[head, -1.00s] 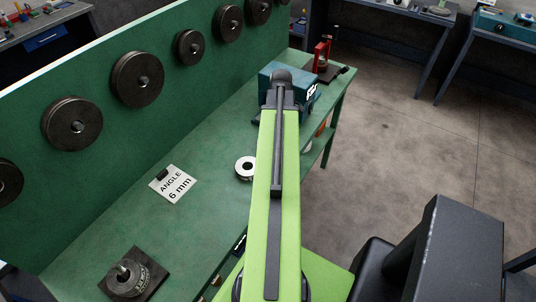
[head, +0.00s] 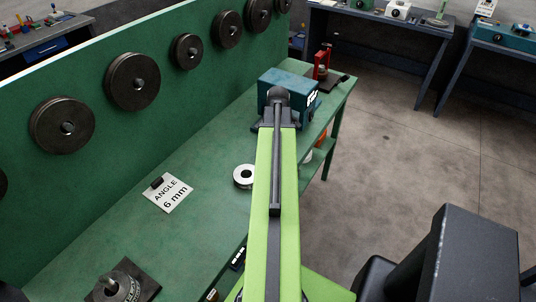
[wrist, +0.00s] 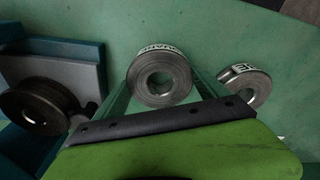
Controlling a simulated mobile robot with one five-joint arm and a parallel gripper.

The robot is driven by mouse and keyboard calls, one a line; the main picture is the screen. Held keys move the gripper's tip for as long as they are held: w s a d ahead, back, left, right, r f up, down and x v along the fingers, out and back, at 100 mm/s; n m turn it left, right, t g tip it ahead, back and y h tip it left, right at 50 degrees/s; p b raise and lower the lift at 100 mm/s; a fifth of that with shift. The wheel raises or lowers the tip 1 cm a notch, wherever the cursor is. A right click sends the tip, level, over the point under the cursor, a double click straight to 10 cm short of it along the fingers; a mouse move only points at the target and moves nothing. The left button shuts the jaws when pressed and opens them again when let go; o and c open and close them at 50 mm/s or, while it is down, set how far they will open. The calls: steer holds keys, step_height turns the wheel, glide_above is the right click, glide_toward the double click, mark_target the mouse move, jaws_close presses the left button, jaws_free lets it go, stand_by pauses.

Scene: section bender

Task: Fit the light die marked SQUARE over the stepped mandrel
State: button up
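In the wrist view a light steel ring die (wrist: 137,83) sits between the two fingers of my gripper (wrist: 160,88), which touch its sides. Lettering on its rim is upside down and partly legible, seemingly SQUARE. A second light ring die (wrist: 262,88) with a white label lies to its right; a light ring also shows on the bench (head: 235,177) in the head view, left of my arm. My gripper's fingers are hidden there behind my arm. At the lower left a dark square base (head: 146,282) carries a stepped round piece (head: 119,290) with a shiny central peg, perhaps the mandrel; the frame cuts it off.
A blue machine (head: 270,92) stands beyond my arm's end, with a dark round die (wrist: 20,108) beside it in the wrist view. An ANGLE 6 mm card (head: 167,194) lies on the green bench. Dark dies (head: 62,125) hang on the green back panel. Mid-bench is largely clear.

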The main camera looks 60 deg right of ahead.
steer(key=c, duration=1.1)
steer(key=shift+r, duration=0.1)
